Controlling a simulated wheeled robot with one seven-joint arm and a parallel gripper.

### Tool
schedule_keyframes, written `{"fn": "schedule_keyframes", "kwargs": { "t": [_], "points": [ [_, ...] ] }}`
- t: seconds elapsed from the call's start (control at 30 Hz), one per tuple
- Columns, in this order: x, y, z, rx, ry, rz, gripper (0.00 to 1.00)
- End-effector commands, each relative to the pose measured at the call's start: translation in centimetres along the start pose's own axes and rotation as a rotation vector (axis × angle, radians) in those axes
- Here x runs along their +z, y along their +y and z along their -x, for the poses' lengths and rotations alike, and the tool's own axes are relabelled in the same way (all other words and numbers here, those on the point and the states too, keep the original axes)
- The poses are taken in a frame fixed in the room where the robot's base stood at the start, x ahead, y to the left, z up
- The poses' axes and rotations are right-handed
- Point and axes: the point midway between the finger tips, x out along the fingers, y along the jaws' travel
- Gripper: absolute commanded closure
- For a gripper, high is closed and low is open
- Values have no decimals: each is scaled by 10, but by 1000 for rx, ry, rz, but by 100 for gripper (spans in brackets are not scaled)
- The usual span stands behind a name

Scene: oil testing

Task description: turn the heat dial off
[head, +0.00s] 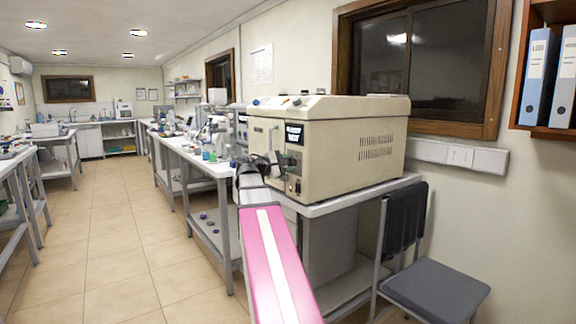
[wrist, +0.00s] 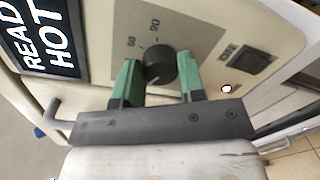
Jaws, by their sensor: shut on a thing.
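The heat dial (wrist: 160,66) is a round black knob with a pale pointer mark, set in a grey scale plate where 60 and 90 can be read. It is on the front of the beige machine (head: 340,150). My gripper (wrist: 161,75) has its green fingers on either side of the dial and is shut on it. In the head view my gripper (head: 275,165) is at the machine's front panel, and I cannot make out the dial there. The pointer's exact setting is hard to read.
A dark display (wrist: 42,38) reading READ... HOT is left of the dial. An ON switch (wrist: 237,60) and a lit indicator (wrist: 227,88) are to its right. The machine stands on a bench (head: 228,168) with glassware further back. A chair (head: 435,290) stands at the right; the left floor is clear.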

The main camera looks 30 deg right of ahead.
Motion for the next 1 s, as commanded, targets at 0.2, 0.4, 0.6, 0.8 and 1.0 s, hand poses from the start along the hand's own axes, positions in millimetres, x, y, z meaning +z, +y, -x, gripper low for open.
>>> {"fn": "schedule_keyframes", "kwargs": {
  "t": [0.2,0.4,0.6,0.8,1.0],
  "points": [
    [0,-1,0,-3,-1,62,87],
    [0,-1,0,-3,-2,82,87],
    [0,-1,0,-3,-2,83,87],
    [0,-1,0,-3,-2,83,40],
    [0,-1,0,-1,-3,82,38]
  ]
}}
